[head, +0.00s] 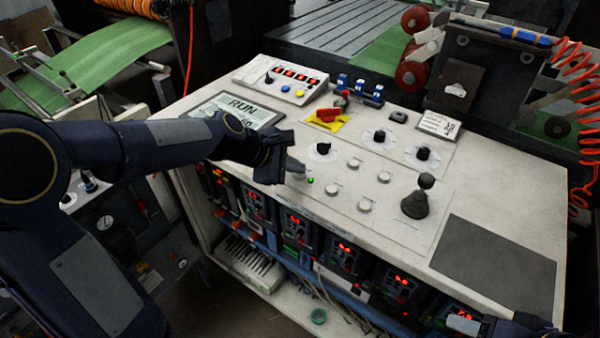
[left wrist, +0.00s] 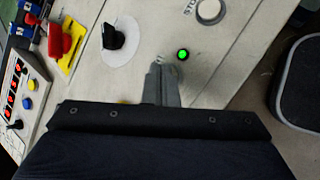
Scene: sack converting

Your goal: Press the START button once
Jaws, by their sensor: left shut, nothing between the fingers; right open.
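A small round green-lit thing (head: 310,180) sits on the pale control panel (head: 290,215) near its front edge. It also shows in the left wrist view (left wrist: 183,54), just beyond and right of the fingertips. I cannot read a START label on it. My left gripper (head: 300,170) is shut and empty, its grey fingertips low over the panel beside the green light. In the left wrist view, the closed fingers (left wrist: 159,70) hide part of the panel. My right gripper (head: 463,322) shows only partly at the bottom right, open, away from the green light.
Several white round buttons (head: 364,205) lie right of the green light. Black knobs (head: 379,136), a joystick (head: 420,200) and a red switch on a yellow plate (head: 327,115) stand on the panel. A screen (head: 245,108) reads RUN. A dark mat (head: 495,262) covers the panel's right end.

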